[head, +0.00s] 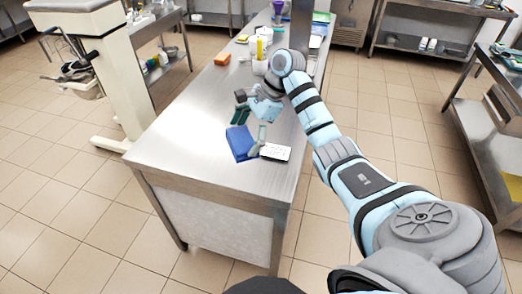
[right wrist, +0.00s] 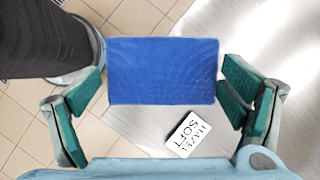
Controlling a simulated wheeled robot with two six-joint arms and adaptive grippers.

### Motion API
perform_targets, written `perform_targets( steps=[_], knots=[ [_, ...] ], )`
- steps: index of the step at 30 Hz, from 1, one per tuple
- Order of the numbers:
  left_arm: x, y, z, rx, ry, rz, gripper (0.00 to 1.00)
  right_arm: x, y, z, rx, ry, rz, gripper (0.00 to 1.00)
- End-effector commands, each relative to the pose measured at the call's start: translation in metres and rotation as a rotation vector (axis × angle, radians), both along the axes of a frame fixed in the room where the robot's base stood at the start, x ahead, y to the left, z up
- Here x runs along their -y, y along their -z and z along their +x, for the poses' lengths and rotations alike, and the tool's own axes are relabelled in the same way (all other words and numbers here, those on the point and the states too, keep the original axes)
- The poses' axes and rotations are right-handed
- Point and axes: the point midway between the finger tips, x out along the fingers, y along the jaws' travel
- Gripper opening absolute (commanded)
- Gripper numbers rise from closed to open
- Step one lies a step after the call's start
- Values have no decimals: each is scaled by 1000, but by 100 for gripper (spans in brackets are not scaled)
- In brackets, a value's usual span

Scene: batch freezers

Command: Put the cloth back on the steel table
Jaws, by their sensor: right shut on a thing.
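The cloth is a flat blue rectangle (head: 240,143), seen over the near part of the steel table (head: 190,150). In the right wrist view the cloth (right wrist: 162,70) spans the space between the two green finger pads. My right gripper (head: 251,127) is shut on the cloth by its opposite edges. Whether the cloth's underside touches the tabletop cannot be told. My left gripper is not in view.
A white card reading "HAZEL SOFT" (right wrist: 188,135) lies on the table just beside the cloth. The table's near left surface is bare.

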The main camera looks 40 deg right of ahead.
Motion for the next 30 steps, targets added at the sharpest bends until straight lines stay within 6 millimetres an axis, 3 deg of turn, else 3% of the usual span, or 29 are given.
perform_targets(
  steps=[3, 8, 11, 20, 22, 30],
  knots=[
    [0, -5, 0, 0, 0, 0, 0, 36, -19, -4, -71, 174, -34, 69],
    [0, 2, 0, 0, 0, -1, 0, 55, -21, -10, -116, 288, -45, 69],
    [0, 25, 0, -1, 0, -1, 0, 55, 2, -11, -119, 293, -44, 69],
    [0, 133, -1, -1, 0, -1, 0, 55, 110, -11, -116, 290, -44, 69],
    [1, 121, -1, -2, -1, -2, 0, 54, 120, -12, -121, 290, -43, 69],
    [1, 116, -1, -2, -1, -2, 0, 54, 166, -11, -118, 289, -43, 69]
  ],
)
